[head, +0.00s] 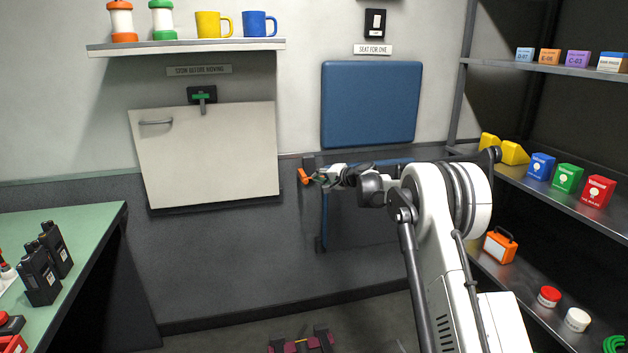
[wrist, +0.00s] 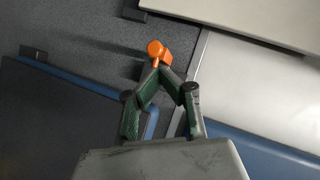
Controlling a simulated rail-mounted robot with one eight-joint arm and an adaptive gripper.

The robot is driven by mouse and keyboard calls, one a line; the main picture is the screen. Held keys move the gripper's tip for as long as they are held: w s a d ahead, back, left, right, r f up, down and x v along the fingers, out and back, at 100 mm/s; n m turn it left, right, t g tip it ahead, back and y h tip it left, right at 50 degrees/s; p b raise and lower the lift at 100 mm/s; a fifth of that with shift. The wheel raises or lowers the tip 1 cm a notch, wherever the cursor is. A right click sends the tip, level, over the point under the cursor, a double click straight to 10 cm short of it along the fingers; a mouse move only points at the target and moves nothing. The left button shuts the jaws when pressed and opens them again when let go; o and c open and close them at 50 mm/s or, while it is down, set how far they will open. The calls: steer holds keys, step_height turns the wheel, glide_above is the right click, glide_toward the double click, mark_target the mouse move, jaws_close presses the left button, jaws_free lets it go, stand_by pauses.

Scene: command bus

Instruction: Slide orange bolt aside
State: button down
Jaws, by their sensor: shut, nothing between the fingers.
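The orange bolt (head: 303,176) is a small bright knob on the wall, just left of the folded blue-edged seat panel, below and right of the white fold-up board. In the wrist view the orange bolt (wrist: 158,52) shows at the tip of my gripper (wrist: 162,69). My gripper (head: 316,178) is shut, with its dark green fingers drawn together and empty. The fingertips are at the bolt's near side and seem to touch it, though a small gap cannot be ruled out. Part of the bolt's lower side is hidden by the fingertips.
A white fold-up board (head: 205,155) hangs at left under a shelf (head: 190,46) with mugs and jars. A blue pad (head: 371,104) is fixed above the bolt. A green table (head: 75,255) with radios stands left; stocked shelves (head: 560,195) stand right. Floor space lies below the bolt.

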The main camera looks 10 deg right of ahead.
steer(key=d+p+v, duration=0.1)
steer(key=p+v, duration=0.1)
steer(key=v, duration=0.9)
steer(key=shift+w+r, duration=0.25)
steer(key=shift+w, duration=0.05)
steer(key=s+a+r+n+g+h+p, duration=0.15)
steer(key=s+r, duration=0.35)
steer(key=s, duration=0.5)
steer(key=s+a+r+n+g+h+p, duration=0.1)
steer(key=s+a+r, duration=0.3)
steer(key=s, duration=0.6)
steer(key=s+a+r+n+g+h+p, duration=0.1)
steer(key=s+r, duration=0.5)
steer(key=s, duration=0.4)
steer(key=s+d+f+n+h+p, duration=0.1)
steer(key=s+f+h, duration=0.1)
steer(key=s, duration=1.3)
steer(key=s+d+f+n+g+h+p, duration=0.1)
steer(key=s+f, duration=0.3)
steer(key=s, duration=1.2)
steer(key=shift+s+d+n+h+p, duration=0.3)
steer(key=shift+d+n+h+p, duration=0.15)
steer(key=shift+n+h, duration=0.35)
